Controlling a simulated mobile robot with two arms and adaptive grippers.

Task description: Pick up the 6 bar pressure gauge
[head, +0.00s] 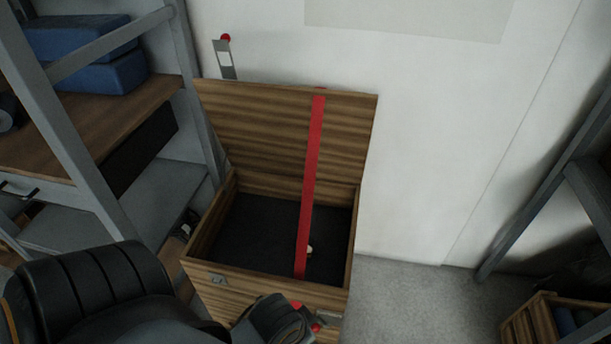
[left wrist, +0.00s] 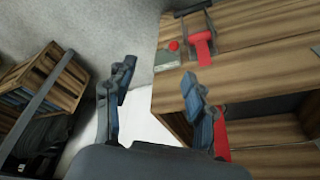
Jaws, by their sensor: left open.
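No pressure gauge can be clearly made out in either view. A wooden chest (head: 205,280) stands with its lid (head: 255,125) raised. Its floor is dark, and a small pale, brass-like piece (head: 309,250) shows beside a red strap (head: 311,165) that runs down from the lid. I cannot tell what this piece belongs to. My left gripper (left wrist: 158,72) is open, with nothing seen between its fingers. It is low at the chest's front, outside it. In the head view my left arm hides part of the chest front. My right gripper is not in view.
A shelf rack (head: 90,150) with blue cases (head: 100,75) stands close on the left. A wooden crate (head: 540,325) is at the lower right, beside a dark metal frame (head: 545,185). Grey floor (head: 420,300) right of the chest is clear. Red parts (left wrist: 203,45) are on the chest front.

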